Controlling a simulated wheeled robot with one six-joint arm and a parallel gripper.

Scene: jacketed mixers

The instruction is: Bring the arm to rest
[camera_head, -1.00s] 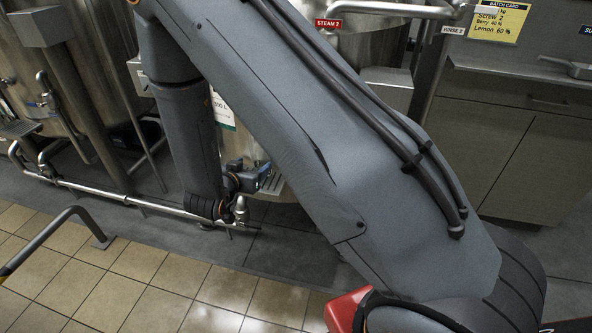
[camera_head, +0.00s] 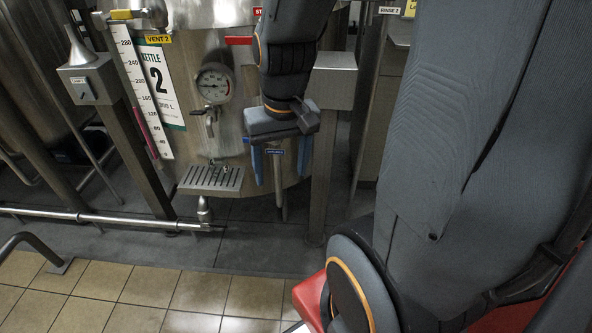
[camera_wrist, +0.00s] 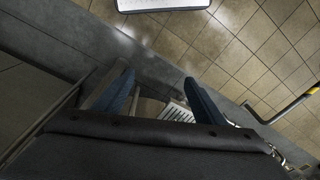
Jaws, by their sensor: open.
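My gripper (camera_head: 279,166) hangs pointing down in front of the steel kettle 2 (camera_head: 235,85), near its lower right. Its two blue fingers are apart with nothing held between them. A small blue-labelled plate and a metal pipe show behind and between the fingers. In the wrist view my gripper (camera_wrist: 160,92) also has its blue fingers spread and empty, with the floor beyond them. My forearm and wrist stand upright over the kettle front, and my larger arm link fills the right of the head view.
Kettle 2 carries a dial gauge (camera_head: 214,84), a red-handled valve (camera_head: 239,41), a yellow-handled valve (camera_head: 127,14) and a slotted drip tray (camera_head: 211,179). Steel posts with boxes (camera_head: 88,80) (camera_head: 333,78) stand either side. A low pipe (camera_head: 100,219) and bent rail (camera_head: 32,240) cross the left. Tiled floor (camera_head: 170,285) is clear.

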